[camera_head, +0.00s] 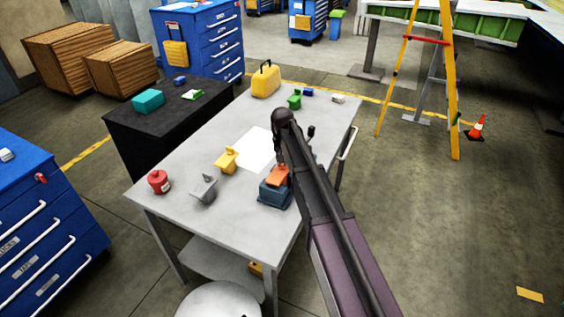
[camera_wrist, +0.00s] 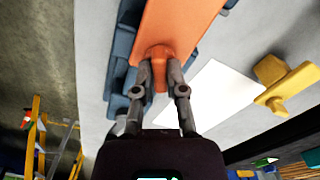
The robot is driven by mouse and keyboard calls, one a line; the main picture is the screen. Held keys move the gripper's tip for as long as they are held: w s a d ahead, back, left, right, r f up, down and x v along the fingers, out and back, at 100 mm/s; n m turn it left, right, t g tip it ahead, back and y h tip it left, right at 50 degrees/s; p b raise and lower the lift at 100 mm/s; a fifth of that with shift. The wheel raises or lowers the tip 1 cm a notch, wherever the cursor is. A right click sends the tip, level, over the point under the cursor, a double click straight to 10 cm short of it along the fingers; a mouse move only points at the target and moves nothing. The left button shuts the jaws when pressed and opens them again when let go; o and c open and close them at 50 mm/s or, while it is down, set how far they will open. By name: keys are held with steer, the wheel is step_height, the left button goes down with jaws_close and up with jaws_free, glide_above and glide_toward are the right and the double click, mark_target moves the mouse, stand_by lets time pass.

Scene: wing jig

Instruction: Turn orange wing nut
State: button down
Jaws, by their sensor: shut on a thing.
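The orange wing nut (camera_head: 278,175) sits on top of a dark blue block-like fixture (camera_head: 272,194) near the right edge of the grey table. In the wrist view the orange wing nut (camera_wrist: 175,32) extends up and to the right from between my fingers, over the blue fixture (camera_wrist: 124,50). My gripper (camera_wrist: 160,70) is shut on an orange part of it, with one finger on each side. In the head view my arm comes from the lower right and my gripper (camera_head: 281,160) points down at the wing nut, partly hiding it.
On the grey table (camera_head: 190,165) are a white sheet (camera_head: 254,149), a yellow part (camera_head: 227,160), a grey part (camera_head: 204,189), a red canister (camera_head: 159,182), a green part (camera_head: 295,99) and a yellow case (camera_head: 265,79). A black bench (camera_head: 150,123) stands at left. A ladder (camera_head: 448,80) stands at right.

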steer(key=m, duration=0.5)
stand_by(0.4)
steer(key=c, duration=0.7)
jaws_free()
steer(key=shift+n, duration=0.3)
